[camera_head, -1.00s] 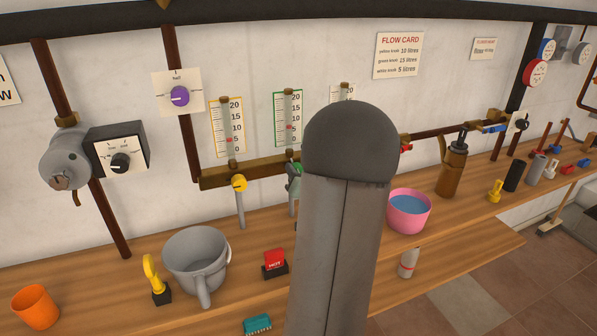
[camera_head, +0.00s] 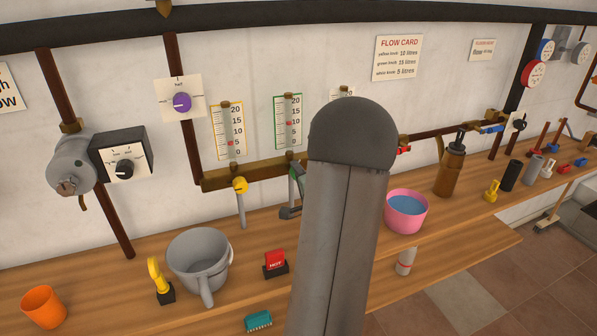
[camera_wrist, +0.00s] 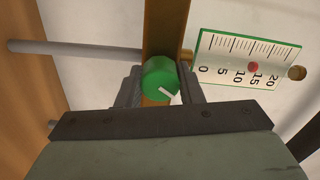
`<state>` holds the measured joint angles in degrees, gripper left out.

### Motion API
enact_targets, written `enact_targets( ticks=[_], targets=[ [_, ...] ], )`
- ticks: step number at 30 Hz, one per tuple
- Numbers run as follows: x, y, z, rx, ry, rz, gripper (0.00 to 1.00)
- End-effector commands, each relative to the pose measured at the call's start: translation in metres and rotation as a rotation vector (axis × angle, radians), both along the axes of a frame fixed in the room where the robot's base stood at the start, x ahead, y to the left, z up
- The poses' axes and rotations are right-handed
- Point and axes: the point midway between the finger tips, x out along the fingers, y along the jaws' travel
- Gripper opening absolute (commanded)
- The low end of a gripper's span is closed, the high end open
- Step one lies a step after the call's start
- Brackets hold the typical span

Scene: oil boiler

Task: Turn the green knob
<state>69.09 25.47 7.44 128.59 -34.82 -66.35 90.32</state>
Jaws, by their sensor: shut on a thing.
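The green knob (camera_wrist: 160,78) is round with a white pointer line, which slants toward the lower right in the wrist view. My gripper (camera_wrist: 160,90) is shut on it, one finger on each side. In the head view my arm hides most of the knob and gripper; a small part of the gripper (camera_head: 290,211) shows left of the arm. The green-framed gauge (camera_head: 288,120) stands above the knob. Its red marker (camera_wrist: 253,67) reads between 10 and 15 in the wrist view.
The yellow knob (camera_head: 240,185) and its gauge (camera_head: 228,130) are left of the green one. A grey pot (camera_head: 198,262), a red HOT block (camera_head: 275,261) and a pink bowl (camera_head: 407,211) stand on the wooden counter. The flow card (camera_head: 399,57) pairs green with 15 litres.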

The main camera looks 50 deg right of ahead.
Motion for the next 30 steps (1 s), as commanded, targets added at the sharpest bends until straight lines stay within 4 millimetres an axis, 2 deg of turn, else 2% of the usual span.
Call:
enact_targets(
  ticks=[12, 29, 30],
  targets=[
    [0.0003, 0.0009, -0.0007, 0.176, -0.101, 0.002, 0.11],
    [0.0004, 0.0011, -0.0013, 0.203, -0.118, 0.003, 0.11],
    [0.0005, 0.0012, -0.0013, 0.203, -0.118, 0.003, 0.36]
  ],
)
